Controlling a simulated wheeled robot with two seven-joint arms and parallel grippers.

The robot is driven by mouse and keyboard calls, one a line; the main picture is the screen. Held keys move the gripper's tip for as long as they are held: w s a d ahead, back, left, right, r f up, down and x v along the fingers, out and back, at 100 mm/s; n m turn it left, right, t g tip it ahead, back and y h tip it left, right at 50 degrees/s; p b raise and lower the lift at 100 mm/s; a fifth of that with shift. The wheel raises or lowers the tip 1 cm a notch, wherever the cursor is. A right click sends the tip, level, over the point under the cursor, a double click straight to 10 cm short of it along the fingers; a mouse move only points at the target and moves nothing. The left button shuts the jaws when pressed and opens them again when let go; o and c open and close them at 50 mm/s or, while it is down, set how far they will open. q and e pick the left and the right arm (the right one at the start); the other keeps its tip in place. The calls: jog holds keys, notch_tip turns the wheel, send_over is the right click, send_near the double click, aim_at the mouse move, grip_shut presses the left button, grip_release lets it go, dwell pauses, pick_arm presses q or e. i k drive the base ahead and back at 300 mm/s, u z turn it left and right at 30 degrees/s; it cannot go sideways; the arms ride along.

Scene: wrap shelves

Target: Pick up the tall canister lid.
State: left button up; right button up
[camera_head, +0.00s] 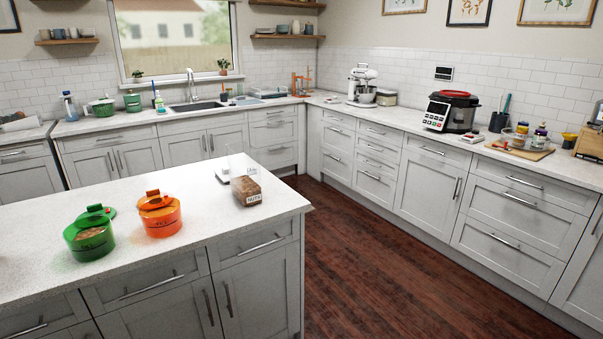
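A tall clear canister (246,189) with brown contents and a small label stands near the right end of the white island counter. A flat whitish piece (222,174), which looks like its lid, lies on the counter just left of and behind it; the canister partly hides it. Neither of my grippers shows in the head view.
On the island (180,268), a green pot (89,240) and an orange pot (160,219) stand left of the canister. Free counter lies between the orange pot and the canister. Dark wooden floor (400,285) is clear.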

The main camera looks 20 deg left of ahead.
aim_at(225, 178)
jog(key=z, duration=0.15)
jog(key=i, duration=4.95)
jog(key=u, duration=4.5)
jog(key=i, duration=0.5)
